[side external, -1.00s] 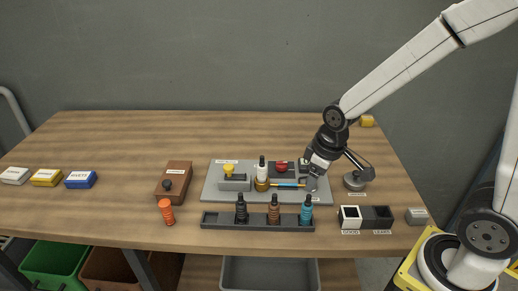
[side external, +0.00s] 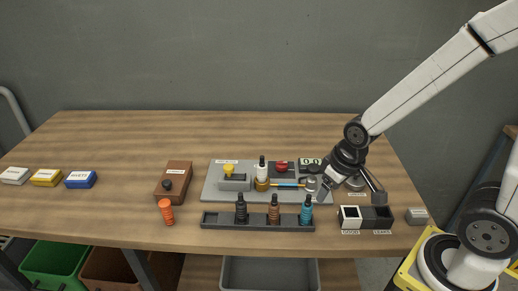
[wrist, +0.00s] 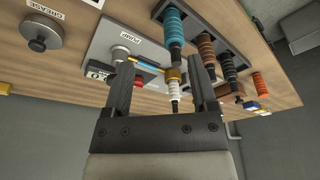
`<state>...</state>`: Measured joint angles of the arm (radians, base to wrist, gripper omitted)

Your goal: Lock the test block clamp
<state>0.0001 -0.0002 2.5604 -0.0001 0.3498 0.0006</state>
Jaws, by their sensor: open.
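The test block (side external: 235,183) is a grey block with a yellow knob (side external: 228,171) on top, at the left of a grey plate. A brass fitting (side external: 262,185) with a white-bodied piece (side external: 262,171) standing on it sits beside the block. A blue hose (side external: 287,185) runs right from it to the pump fitting (side external: 311,184). My gripper (side external: 350,197) is open and empty, in the air at the plate's right end, well right of the knob. In the wrist view, the brass fitting (wrist: 173,75) shows between my fingers (wrist: 158,65); the yellow knob cannot be made out.
A rack (side external: 257,221) with black, brown and blue ribbed pieces stands in front of the plate. GOOD and LEAKS bins (side external: 365,226) are front right. A red button (side external: 282,167) and a display (side external: 310,162) are at the back. A brown box (side external: 173,183) stands left.

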